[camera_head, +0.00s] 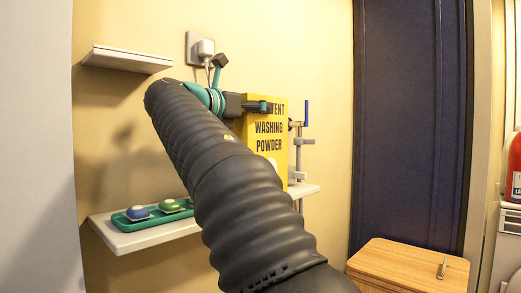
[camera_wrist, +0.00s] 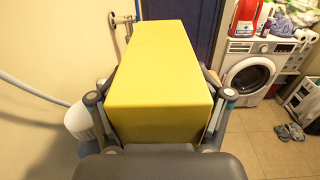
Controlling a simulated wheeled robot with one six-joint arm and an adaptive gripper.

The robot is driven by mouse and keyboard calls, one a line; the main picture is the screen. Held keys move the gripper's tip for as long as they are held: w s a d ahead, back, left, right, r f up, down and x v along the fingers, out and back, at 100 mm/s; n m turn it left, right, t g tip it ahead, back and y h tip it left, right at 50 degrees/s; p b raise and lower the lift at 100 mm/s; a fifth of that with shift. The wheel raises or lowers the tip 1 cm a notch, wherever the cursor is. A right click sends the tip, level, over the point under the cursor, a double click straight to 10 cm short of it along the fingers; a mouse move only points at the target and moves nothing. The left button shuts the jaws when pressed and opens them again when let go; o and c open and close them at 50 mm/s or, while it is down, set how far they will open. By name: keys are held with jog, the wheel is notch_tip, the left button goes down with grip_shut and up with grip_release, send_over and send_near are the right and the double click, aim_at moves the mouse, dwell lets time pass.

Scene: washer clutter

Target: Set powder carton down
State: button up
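The powder carton (camera_head: 267,137) is a yellow box with dark "WASHING POWDER" lettering, upright above the right part of the white lower shelf (camera_head: 145,238). My gripper (camera_head: 262,106) reaches the carton's upper part from the left. In the wrist view the yellow carton (camera_wrist: 160,70) fills the middle, with a finger of my gripper (camera_wrist: 160,95) against each side, so it is shut on the carton. My arm hides the carton's lower left and much of the shelf. I cannot tell whether the carton's base touches the shelf.
A green tray (camera_head: 130,222) with a blue and a green item stands on the shelf's left. A small upper shelf (camera_head: 125,60) and a plugged socket (camera_head: 199,48) are on the wall. A wooden-topped box (camera_head: 410,265) stands lower right. A washer (camera_wrist: 250,75) stands farther off.

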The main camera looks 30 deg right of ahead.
jog(key=shift+r, duration=0.1)
jog(key=shift+c, duration=1.2)
